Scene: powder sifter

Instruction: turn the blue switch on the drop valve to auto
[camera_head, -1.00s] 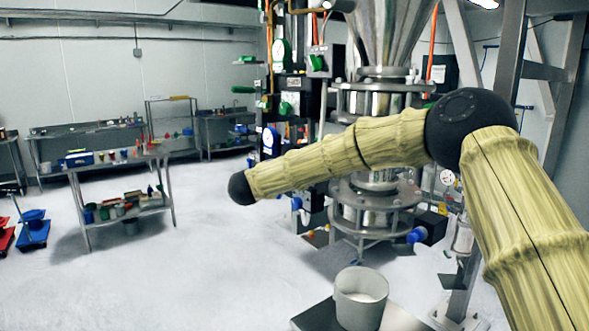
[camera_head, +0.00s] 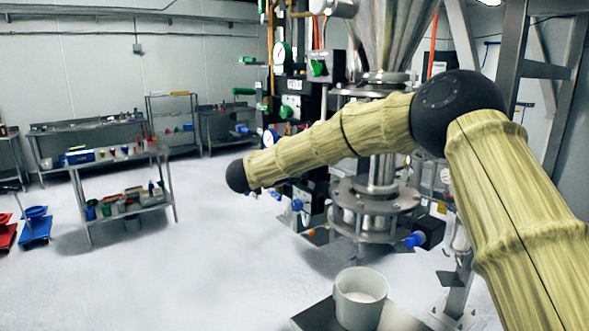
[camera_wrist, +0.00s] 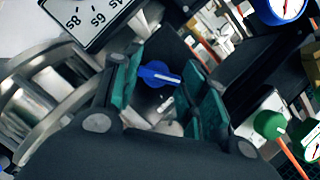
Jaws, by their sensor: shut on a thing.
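In the wrist view, a blue switch (camera_wrist: 153,74) with a pale pointer line sits between the two green-padded fingers of my gripper (camera_wrist: 162,76). The pointer lies roughly sideways in the picture, towards the right finger. My gripper is closed around the switch. The lettering around the switch is not readable, so its setting cannot be read. In the head view my gripper is hidden and only my arm shows, in front of the metal sifter column (camera_head: 376,222). I cannot tell which blue part there is this switch.
In the wrist view, a dial marked in seconds (camera_wrist: 84,18) is at upper left and a green knob (camera_wrist: 269,124) at right. In the head view, a white pot (camera_head: 360,300) stands in front of the column. A worktable (camera_head: 120,163) is at left, with open floor between.

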